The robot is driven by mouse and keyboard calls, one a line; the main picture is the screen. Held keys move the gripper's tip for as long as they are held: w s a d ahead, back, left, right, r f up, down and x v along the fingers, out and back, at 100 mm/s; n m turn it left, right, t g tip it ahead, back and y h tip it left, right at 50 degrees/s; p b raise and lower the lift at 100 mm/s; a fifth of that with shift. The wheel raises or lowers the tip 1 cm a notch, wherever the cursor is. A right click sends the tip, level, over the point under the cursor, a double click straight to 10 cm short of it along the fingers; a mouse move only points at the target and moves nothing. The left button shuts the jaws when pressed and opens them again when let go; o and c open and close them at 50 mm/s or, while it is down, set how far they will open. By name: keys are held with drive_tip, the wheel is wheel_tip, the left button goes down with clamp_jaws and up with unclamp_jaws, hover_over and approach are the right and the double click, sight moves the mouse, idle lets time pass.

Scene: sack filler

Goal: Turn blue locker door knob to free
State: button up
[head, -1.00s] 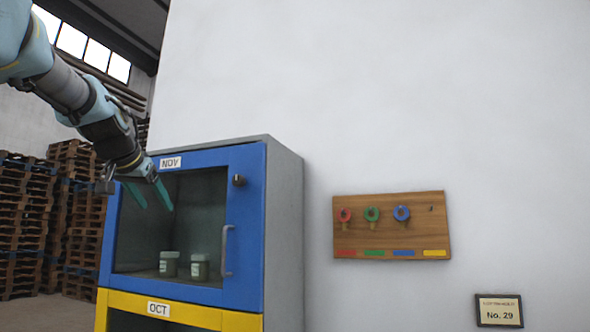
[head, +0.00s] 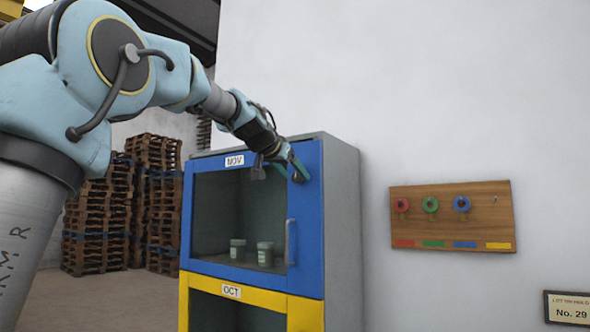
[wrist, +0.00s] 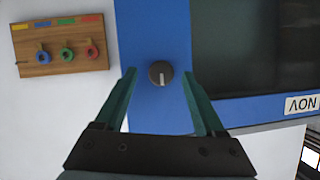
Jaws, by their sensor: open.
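The blue locker door (head: 307,225) has a glass pane, a NOV label and a vertical handle (head: 291,242); it looks shut. In the wrist view, which is upside down, its dark round knob (wrist: 160,74) shows with a pale pointer line aimed toward the bottom of the picture. My gripper (head: 298,172) is at the door's upper right corner, open and empty. In the wrist view its two green fingers stand on either side of the knob with gaps; I cannot tell how far off it is in depth. In the head view my gripper hides the knob.
A yellow OCT door (head: 255,296) is below the blue one. A wooden board (head: 440,222) with red, green and blue ring-shaped tags hangs on the wall to the right. A No. 29 plaque (head: 570,308) and stacked pallets (head: 100,225) stay clear of my gripper.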

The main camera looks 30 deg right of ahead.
drive_tip(key=shift+w+d+f, duration=0.2)
drive_tip(key=shift+w+d, duration=0.15)
drive_tip(key=shift+d, duration=0.1)
clamp_jaws()
idle(0.4)
